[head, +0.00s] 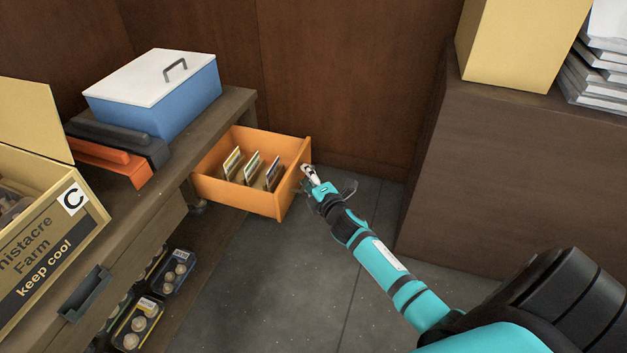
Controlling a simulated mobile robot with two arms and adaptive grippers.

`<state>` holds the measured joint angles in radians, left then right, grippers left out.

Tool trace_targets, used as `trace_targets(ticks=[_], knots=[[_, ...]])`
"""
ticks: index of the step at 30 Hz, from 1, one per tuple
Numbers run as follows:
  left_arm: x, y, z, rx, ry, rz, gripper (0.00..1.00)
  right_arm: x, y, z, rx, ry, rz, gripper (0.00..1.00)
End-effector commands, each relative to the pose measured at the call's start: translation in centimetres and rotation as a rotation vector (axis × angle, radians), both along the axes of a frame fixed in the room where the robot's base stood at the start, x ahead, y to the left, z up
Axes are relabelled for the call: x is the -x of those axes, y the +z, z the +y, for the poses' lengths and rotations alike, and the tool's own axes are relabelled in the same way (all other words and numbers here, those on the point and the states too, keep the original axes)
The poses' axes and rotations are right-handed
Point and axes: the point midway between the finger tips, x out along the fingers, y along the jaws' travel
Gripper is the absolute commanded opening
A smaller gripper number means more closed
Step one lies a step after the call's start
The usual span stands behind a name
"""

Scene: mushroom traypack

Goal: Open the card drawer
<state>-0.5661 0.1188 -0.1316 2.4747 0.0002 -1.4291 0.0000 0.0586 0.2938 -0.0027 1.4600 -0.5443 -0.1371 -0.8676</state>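The card drawer (240,201) is an orange open-topped box. It stands well out from under the right end of the wooden workbench (226,117). Several upright cards (251,167) stand inside it in a row. My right gripper (309,172) is at the drawer's front panel, at its right side. The fingers reach the panel, and the handle is hidden behind them or too small to make out. I cannot tell whether the fingers are closed on it. My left gripper is not in the view.
A blue box with a white lid (155,86) and an orange-and-black device (115,157) stand on the bench. A "keep cool" carton (52,243) is at the left. Mushroom trays (174,273) sit below. A brown cabinet (520,170) stands right. Grey floor (285,285) is clear.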

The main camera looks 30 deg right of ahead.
Motion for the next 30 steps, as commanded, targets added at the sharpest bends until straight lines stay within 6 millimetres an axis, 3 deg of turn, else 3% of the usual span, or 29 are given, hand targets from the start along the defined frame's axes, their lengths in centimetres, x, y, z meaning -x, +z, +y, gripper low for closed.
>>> trace_targets(ticks=[5,12,18,30], knots=[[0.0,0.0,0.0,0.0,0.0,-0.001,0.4,2.5,0.2,0.3,0.001,0.001,0.003,0.33],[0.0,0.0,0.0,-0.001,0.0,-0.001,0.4,7.7,0.9,1.0,0.0,0.001,0.003,0.33],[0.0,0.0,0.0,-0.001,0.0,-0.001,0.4,10.6,1.4,1.3,0.001,-0.001,0.001,0.33],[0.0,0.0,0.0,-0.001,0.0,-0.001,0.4,11.5,1.7,1.5,0.001,-0.001,-0.001,0.33]])
